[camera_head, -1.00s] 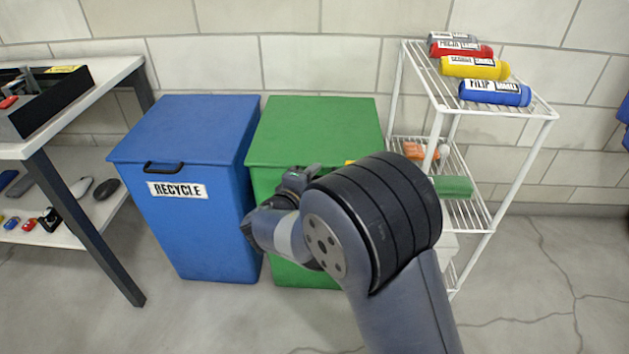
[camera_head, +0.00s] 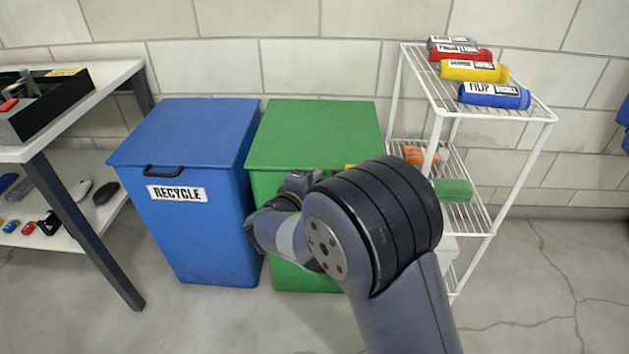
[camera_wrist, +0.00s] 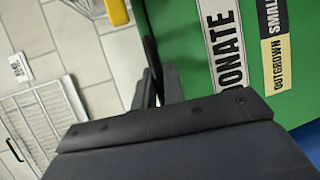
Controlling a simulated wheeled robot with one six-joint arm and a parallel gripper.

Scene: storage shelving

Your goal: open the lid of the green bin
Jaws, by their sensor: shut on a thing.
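The green bin (camera_head: 268,185) stands in the middle of the head view, with its flat green lid (camera_head: 313,135) down on it. My arm covers much of its front and my gripper's fingers are hidden there. In the wrist view the green front (camera_wrist: 184,42) fills the upper right, with a white DONATE label (camera_wrist: 225,42). My gripper (camera_wrist: 158,88) is at the bin's edge there, its fingers shut on a thin black handle (camera_wrist: 151,55). The handle's far side is hidden.
A blue RECYCLE bin (camera_head: 185,130) stands close on the left. A white wire rack (camera_head: 548,115) with bottles stands close on the right. A white table (camera_head: 120,72) is at the far left. Floor is clear at the lower right.

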